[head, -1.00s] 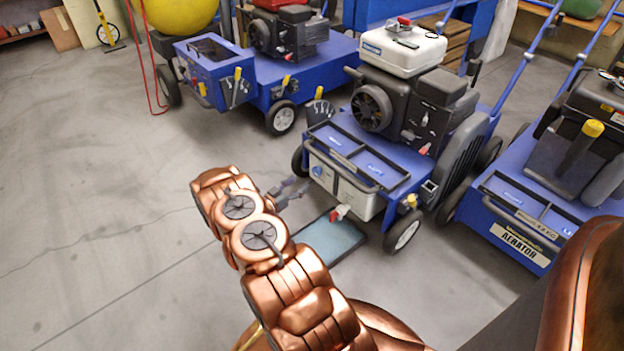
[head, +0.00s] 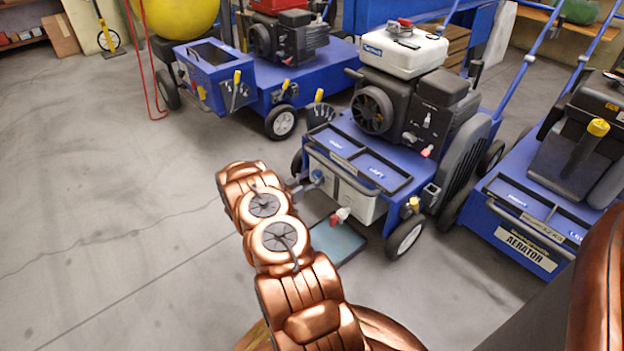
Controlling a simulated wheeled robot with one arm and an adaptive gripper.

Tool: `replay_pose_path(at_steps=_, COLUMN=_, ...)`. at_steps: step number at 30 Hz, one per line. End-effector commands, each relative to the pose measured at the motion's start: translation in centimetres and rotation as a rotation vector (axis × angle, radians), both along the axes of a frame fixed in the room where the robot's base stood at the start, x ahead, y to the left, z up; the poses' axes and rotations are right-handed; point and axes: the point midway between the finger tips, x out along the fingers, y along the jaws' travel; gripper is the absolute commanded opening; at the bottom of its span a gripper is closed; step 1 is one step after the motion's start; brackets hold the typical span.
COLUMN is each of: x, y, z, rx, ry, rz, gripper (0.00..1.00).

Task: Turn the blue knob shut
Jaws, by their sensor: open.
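The blue knob (head: 318,176) is small and sits on the left part of the pale front box (head: 345,193) of the middle blue aerator (head: 408,190). My gripper (head: 306,184) is dark grey, at the end of the copper arm, open and close in front of the knob. Its fingers point at the knob and partly overlap it in the picture. I cannot tell whether they touch it. The wrist hides part of the gripper.
A red-and-white fitting (head: 339,216) sticks out below the box, above a flat blue-grey tray (head: 340,243) on the floor. Another aerator (head: 265,85) stands behind at left, and one marked AERATOR (head: 530,215) at right. The concrete floor (head: 110,180) at left is clear.

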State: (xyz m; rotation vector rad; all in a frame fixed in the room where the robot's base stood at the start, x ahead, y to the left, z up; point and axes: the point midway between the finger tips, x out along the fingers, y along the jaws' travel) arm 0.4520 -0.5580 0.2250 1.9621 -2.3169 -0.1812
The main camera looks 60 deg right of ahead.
Motion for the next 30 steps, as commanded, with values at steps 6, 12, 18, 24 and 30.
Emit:
replay_pose_path(at_steps=6, x=-0.01, y=0.02, z=0.0, rx=0.0, ry=0.001, rz=0.0, gripper=0.6)
replay_pose_path(at_steps=12, x=-0.01, y=0.03, z=-0.01, rx=0.0, ry=0.001, rz=0.0, gripper=0.39)
replay_pose_path(at_steps=18, x=-0.04, y=0.04, z=0.0, rx=0.0, ry=0.001, rz=-0.001, gripper=0.18)
replay_pose_path(at_steps=24, x=-0.06, y=0.03, z=0.01, rx=0.0, ry=0.002, rz=-0.001, gripper=0.07)
replay_pose_path(at_steps=30, x=-0.1, y=0.03, z=0.16, rx=0.008, ry=0.03, rz=-0.002, gripper=0.07)
